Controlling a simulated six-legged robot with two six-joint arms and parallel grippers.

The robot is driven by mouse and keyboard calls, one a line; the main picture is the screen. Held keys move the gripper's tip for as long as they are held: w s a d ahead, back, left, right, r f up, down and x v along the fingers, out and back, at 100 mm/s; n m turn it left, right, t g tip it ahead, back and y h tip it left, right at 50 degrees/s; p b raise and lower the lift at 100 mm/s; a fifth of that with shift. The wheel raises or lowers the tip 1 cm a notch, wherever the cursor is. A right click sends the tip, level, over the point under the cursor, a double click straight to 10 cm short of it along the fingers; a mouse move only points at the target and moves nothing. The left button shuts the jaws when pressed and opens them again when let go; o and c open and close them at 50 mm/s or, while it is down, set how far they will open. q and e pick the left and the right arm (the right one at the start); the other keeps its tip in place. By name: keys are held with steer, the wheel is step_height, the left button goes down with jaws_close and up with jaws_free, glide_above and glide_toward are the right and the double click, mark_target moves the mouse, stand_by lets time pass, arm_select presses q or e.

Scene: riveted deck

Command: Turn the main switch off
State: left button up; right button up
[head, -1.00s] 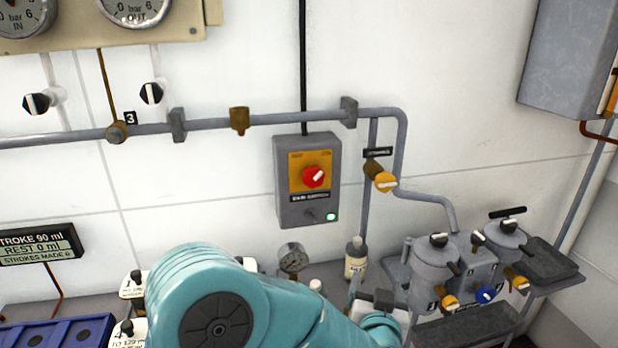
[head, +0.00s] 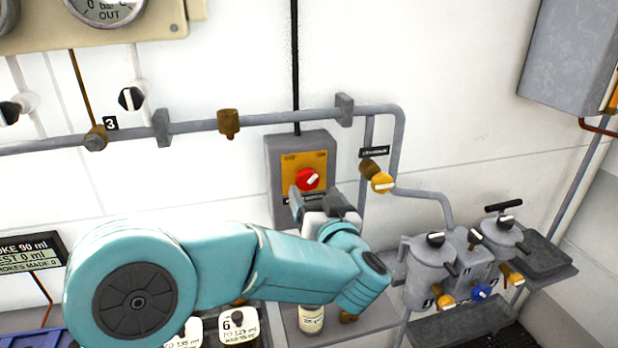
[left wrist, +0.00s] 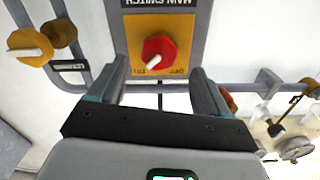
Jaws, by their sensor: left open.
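The main switch is a red knob (head: 308,180) with a white pointer on a yellow plate (head: 290,162), fixed to a grey wall box (head: 275,165). In the head view its pointer slants up to the right. The left wrist view is upside down and shows the red knob (left wrist: 160,48) with its pointer towards the lower-left label, which seems to read ON. My left gripper (head: 322,197) is open in front of the box, just below the knob. In the wrist view its empty fingers (left wrist: 160,72) stand apart on either side, short of the knob. My right gripper is out of view.
A yellow valve knob (head: 382,182) on the pipe is close to the right of the box. Grey pots (head: 430,270) with small valves stand on a shelf at lower right. A grey pipe (head: 280,117) runs above the box.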

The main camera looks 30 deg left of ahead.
mark_target(309, 183)
arm_select(q)
steer(key=p+x, duration=0.1)
steer(key=x, duration=0.4)
steer(key=shift+w+a, duration=0.15)
steer(key=shift+w, duration=0.05)
steer(key=c, duration=1)
steer(key=shift+c, duration=0.2)
